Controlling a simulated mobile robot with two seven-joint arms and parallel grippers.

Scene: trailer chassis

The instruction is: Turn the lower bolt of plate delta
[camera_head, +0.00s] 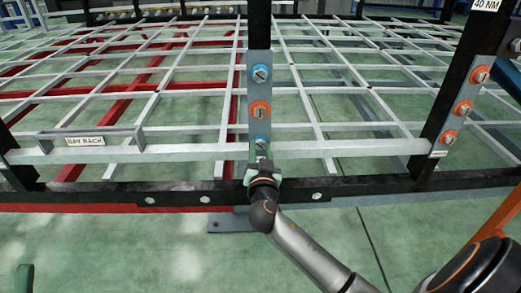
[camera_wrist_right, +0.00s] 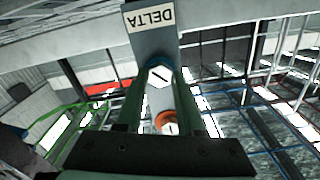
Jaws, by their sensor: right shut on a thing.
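Plate delta (camera_head: 260,92) is a grey upright plate on the middle black post, with three bolts in a column. Its lower bolt (camera_head: 262,141) has a blue ring. In the right wrist view this lower bolt (camera_wrist_right: 158,75) shows a pale head with a dark slot mark, beside the upside-down DELTA label (camera_wrist_right: 150,16). My right gripper (camera_head: 262,158) reaches it from below and is shut on it, one finger on each side. The middle bolt (camera_head: 260,110) has an orange ring and the upper bolt (camera_head: 261,74) a blue one.
Another plate with several orange-ringed bolts (camera_head: 462,108) stands on the right black post. A black beam (camera_head: 175,194) runs below the plate. Open green floor (camera_head: 110,250) lies in front.

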